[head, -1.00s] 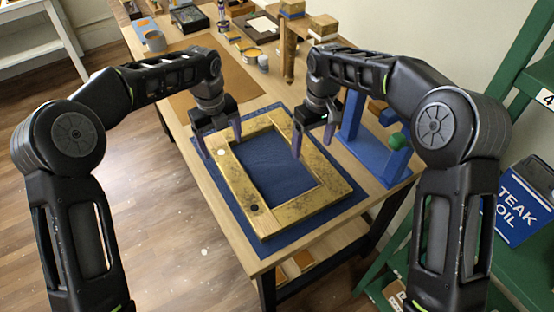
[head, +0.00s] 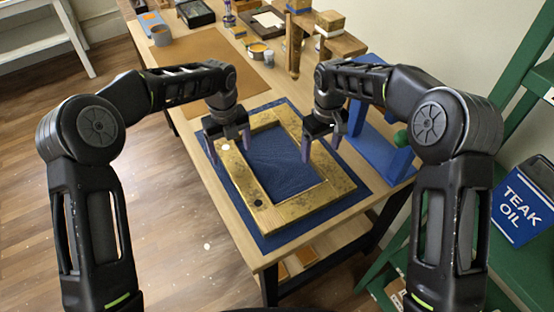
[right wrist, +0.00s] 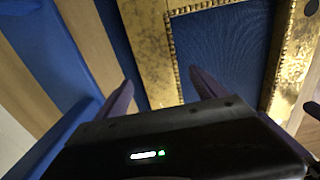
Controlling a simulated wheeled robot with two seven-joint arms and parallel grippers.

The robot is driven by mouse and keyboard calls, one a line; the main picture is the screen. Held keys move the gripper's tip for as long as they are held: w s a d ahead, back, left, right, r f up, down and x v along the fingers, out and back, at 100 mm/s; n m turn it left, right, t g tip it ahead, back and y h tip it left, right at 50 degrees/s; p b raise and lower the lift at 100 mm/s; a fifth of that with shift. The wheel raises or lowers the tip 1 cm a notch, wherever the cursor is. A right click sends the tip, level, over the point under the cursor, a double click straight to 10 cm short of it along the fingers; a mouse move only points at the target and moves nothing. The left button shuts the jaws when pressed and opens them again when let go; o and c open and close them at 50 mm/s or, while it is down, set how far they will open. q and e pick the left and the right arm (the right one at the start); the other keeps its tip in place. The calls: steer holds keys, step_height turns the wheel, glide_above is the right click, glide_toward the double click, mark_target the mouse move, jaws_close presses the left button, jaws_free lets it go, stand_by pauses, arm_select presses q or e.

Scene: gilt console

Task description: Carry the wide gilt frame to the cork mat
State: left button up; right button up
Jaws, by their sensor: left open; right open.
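The wide gilt frame (head: 314,200) lies flat on a blue mat (head: 352,211) on the table. Its gilt rail also shows in the right wrist view (right wrist: 150,48). My left gripper (head: 230,156) is open at the frame's left rail, one finger on each side. My right gripper (head: 320,153) is open at the right rail, one finger over the opening and one outside; the right wrist view shows the rail between its fingers. I cannot tell whether any finger touches the frame. The brown cork mat (head: 253,80) lies flat and bare farther back, partly behind my left arm.
A green shelf with a teak oil can (head: 523,205) is at the right.

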arm_select(q)
steer(key=shift+f, duration=1.1)
arm_select(e)
steer(key=shift+f, duration=1.1)
arm_select(q)
jaws_close()
arm_select(e)
jaws_close()
arm_select(q)
steer(key=shift+r, duration=0.1)
arm_select(e)
steer(key=shift+r, duration=0.1)
